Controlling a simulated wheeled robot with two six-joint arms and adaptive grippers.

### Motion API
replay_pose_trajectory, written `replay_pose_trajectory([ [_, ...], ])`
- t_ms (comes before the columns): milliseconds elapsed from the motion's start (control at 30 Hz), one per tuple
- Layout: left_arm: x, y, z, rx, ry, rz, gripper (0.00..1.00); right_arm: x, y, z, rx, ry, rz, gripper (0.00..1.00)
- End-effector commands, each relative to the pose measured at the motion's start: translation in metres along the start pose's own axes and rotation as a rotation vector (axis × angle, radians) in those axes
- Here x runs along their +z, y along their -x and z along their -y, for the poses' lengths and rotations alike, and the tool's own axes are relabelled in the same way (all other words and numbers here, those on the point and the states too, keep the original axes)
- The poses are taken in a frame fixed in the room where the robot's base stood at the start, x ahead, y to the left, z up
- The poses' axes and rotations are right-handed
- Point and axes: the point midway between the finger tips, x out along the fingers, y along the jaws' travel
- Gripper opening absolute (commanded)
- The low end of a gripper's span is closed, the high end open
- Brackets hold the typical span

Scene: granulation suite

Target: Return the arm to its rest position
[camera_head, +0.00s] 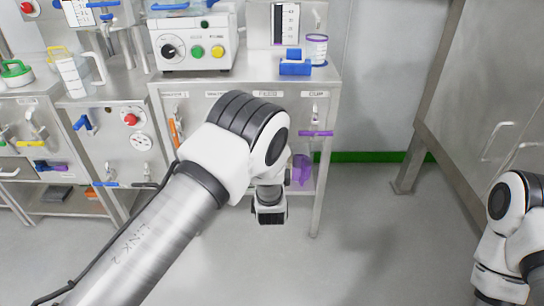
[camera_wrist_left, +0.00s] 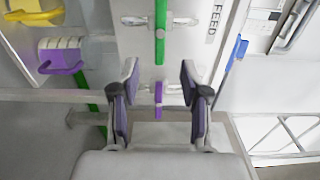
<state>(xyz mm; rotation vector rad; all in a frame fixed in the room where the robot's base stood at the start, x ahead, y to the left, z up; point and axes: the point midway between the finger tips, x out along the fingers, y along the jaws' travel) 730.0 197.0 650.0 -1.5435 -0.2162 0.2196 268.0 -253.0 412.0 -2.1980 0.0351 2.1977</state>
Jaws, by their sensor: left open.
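My left arm reaches in from the lower left of the head view, with its big joint in front of the steel bench. My left gripper shows in the wrist view (camera_wrist_left: 158,92), with its two dark-padded fingers spread apart and nothing between them. In the head view its fingers cannot be made out beneath the wrist. Behind the gap in the wrist view is a small purple handle (camera_wrist_left: 158,99) on the bench front, apart from the fingers as far as I can tell. Part of my right arm is at the right edge of the head view; its gripper is out of view.
The steel bench (camera_head: 328,93) carries a control box (camera_head: 192,46) with coloured buttons, a blue block (camera_head: 295,66) and a purple-rimmed cup (camera_head: 315,50). A purple handle (camera_head: 316,133) sticks out at its front right. The grey floor (camera_head: 350,240) right of the arm is clear.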

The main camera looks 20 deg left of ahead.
Motion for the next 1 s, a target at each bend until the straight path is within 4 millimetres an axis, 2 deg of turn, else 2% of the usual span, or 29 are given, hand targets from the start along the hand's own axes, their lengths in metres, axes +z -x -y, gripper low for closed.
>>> replay_pose_trajectory([
  [33, -0.001, 0.009, 0.000, 0.001, -0.002, -0.002, 0.46, 0.000, 0.000, 0.000, 0.000, 0.000, 0.000, 0.00],
  [167, 0.000, 0.019, 0.000, -0.001, -0.001, -0.001, 0.46, 0.000, 0.000, 0.000, 0.000, 0.000, 0.000, 0.00],
  [567, 0.000, 0.020, 0.000, 0.000, 0.000, 0.000, 0.46, 0.000, 0.000, 0.000, 0.000, 0.000, 0.000, 0.00],
  [667, 0.009, 0.021, -0.014, 0.023, 0.000, 0.016, 0.46, 0.000, 0.000, 0.000, 0.000, 0.000, 0.000, 0.00],
  [767, 0.045, 0.031, -0.049, 0.103, -0.015, 0.063, 0.46, 0.000, 0.000, 0.000, 0.000, 0.000, 0.000, 0.00],
  [833, 0.076, 0.054, -0.089, 0.223, -0.040, 0.078, 0.46, 0.000, 0.000, 0.000, 0.000, 0.000, 0.000, 0.00],
  [867, 0.088, 0.067, -0.108, 0.288, -0.032, 0.079, 0.46, 0.000, 0.000, 0.000, 0.000, 0.000, 0.000, 0.00],
  [900, 0.105, 0.089, -0.134, 0.385, 0.000, 0.085, 0.46, 0.000, 0.000, 0.000, 0.000, 0.000, 0.000, 0.00],
  [967, 0.125, 0.127, -0.169, 0.536, 0.081, 0.104, 0.46, 0.000, 0.000, 0.000, 0.000, 0.000, 0.000, 0.00],
  [1000, 0.138, 0.155, -0.190, 0.639, 0.149, 0.128, 0.46, 0.000, 0.000, 0.000, 0.000, 0.000, 0.000, 0.00],
])
